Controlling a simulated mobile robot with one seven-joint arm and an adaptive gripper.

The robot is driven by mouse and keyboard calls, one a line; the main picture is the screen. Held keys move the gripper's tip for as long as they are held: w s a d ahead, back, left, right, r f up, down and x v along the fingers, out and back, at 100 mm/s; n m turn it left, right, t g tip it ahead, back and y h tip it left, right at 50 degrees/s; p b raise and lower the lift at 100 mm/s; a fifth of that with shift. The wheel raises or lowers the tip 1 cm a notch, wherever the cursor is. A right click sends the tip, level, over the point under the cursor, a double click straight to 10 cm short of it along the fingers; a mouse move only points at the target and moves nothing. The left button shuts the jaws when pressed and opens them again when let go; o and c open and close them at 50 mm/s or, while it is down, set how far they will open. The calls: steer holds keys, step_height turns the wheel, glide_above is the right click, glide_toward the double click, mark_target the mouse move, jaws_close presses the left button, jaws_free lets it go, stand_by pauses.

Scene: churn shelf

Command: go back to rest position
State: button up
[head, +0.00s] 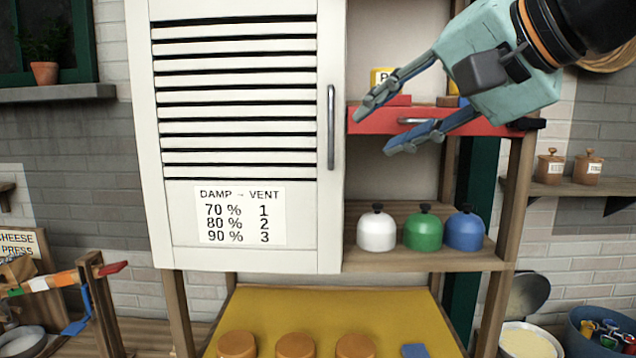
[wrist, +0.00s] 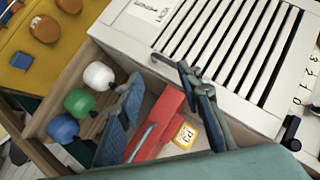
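My gripper (head: 384,127) is open and empty, in the upper right of the head view, in front of the open right part of the cabinet. Its fingers are spread wide, pointing left and down, near the red drawer (head: 365,121) with a metal handle. In the wrist view the two fingers (wrist: 158,103) frame the red drawer (wrist: 160,124), and nothing is between the pads. I cannot tell how far the fingers are from the drawer front.
A white louvred door (head: 240,180) with a vertical handle covers the cabinet's left. White (head: 377,232), green (head: 423,231) and blue (head: 464,231) domed weights stand on the shelf below the drawer. A yellow board (head: 330,310) with orange knobs lies below.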

steer(key=s+d+f+n+g+h, duration=0.1)
steer(key=s+f+h, duration=0.1)
steer(key=f, duration=1)
steer(key=s+d+f+n+g+h, duration=0.1)
steer(key=s+f, duration=0.4)
steer(key=f, duration=0.7)
steer(key=s+d+f+n+g+h, duration=0.2)
steer(key=s+d+f+g+h, duration=0.1)
steer(key=f, duration=1)
steer(key=shift+s+h, duration=0.2)
steer(key=shift+h, duration=0.3)
